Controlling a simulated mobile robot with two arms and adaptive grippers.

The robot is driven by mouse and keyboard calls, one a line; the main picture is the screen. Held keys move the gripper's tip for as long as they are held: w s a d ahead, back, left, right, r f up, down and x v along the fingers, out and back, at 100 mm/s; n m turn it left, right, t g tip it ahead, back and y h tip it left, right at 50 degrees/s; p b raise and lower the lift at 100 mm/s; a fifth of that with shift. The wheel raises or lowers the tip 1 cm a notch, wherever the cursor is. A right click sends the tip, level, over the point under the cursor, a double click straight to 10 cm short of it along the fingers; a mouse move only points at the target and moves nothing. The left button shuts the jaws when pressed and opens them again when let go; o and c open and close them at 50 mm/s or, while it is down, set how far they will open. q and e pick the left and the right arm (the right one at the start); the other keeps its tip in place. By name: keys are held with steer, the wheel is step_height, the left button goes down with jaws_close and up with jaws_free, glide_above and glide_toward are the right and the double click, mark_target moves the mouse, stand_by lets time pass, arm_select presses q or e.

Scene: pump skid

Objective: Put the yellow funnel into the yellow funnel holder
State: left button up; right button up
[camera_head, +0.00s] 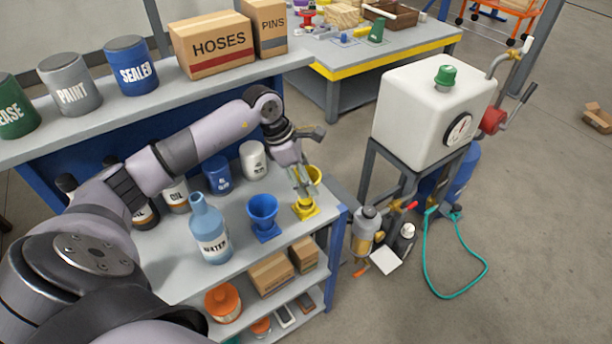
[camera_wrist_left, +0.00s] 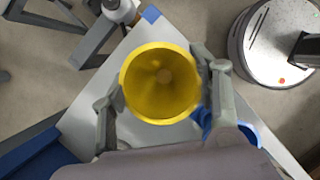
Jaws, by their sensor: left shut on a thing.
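The yellow funnel (camera_head: 315,174) is between the fingers of my left gripper (camera_head: 303,188), over the right end of the blue-framed bench's upper shelf. In the left wrist view the funnel (camera_wrist_left: 160,84) shows its wide mouth facing the camera, with one finger of my left gripper (camera_wrist_left: 166,108) on each side. The yellow funnel holder (camera_head: 305,210) stands on the shelf directly below it. The gripper partly hides both, so I cannot tell whether the funnel's spout is inside the holder. My right gripper is not in view.
A blue funnel in a blue holder (camera_head: 263,217) stands just left of the yellow holder. A blue water bottle (camera_head: 208,230) is further left.

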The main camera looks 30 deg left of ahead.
arm_select(q)
steer(key=shift+f+b, duration=1.45)
steer(key=shift+f, duration=0.15)
steer(key=o, duration=1.3)
steer(key=shift+o, duration=0.2)
steer(key=v, duration=0.7)
steer(key=shift+s+a+r, duration=0.1)
steer(key=shift+a+r, duration=0.05)
steer(key=shift+r, duration=0.15)
